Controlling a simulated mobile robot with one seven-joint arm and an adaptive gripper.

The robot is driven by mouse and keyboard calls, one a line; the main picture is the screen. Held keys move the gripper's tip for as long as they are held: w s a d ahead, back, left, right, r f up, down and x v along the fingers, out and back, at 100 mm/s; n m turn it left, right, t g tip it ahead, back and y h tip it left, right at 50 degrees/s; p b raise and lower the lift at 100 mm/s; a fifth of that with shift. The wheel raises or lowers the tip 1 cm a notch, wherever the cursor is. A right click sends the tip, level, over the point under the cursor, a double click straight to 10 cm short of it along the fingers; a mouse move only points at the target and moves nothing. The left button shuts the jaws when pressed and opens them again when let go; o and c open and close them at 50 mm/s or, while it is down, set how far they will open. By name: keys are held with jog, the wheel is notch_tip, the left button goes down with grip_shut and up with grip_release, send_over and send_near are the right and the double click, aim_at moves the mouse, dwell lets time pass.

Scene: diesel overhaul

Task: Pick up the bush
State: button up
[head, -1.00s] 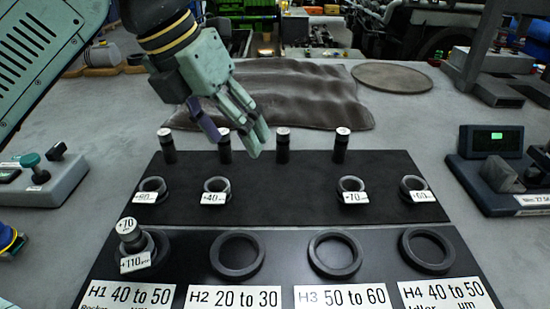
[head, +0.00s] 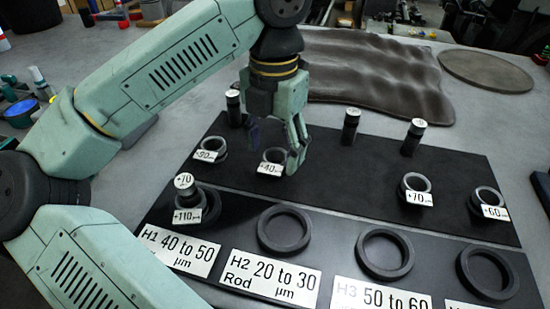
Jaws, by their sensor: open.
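Small dark bushes with white tags sit on the black board. The +40 bush (head: 273,156) is right at my gripper (head: 277,152), which is open with its fingers pointing down over it. I cannot tell whether the fingers touch it. The +90 bush (head: 212,146) is to its left, and the +70 bush (head: 416,182) and +60 bush (head: 489,198) are to its right. The +110 bush (head: 187,212) sits at H1 with a +70 pin (head: 185,187) standing in it.
Upright dark pins (head: 350,127) stand along the board's back edge; one is hidden behind my gripper. Larger empty rings (head: 284,230) lie at H2, H3 and H4 behind white labels (head: 270,276). A crumpled brown mat (head: 380,75) and a round disc (head: 487,71) lie behind.

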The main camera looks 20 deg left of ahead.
jog(key=shift+f, duration=0.85)
jog(key=shift+c, duration=0.2)
jog(key=c, duration=1.2)
jog(key=shift+r, duration=0.15)
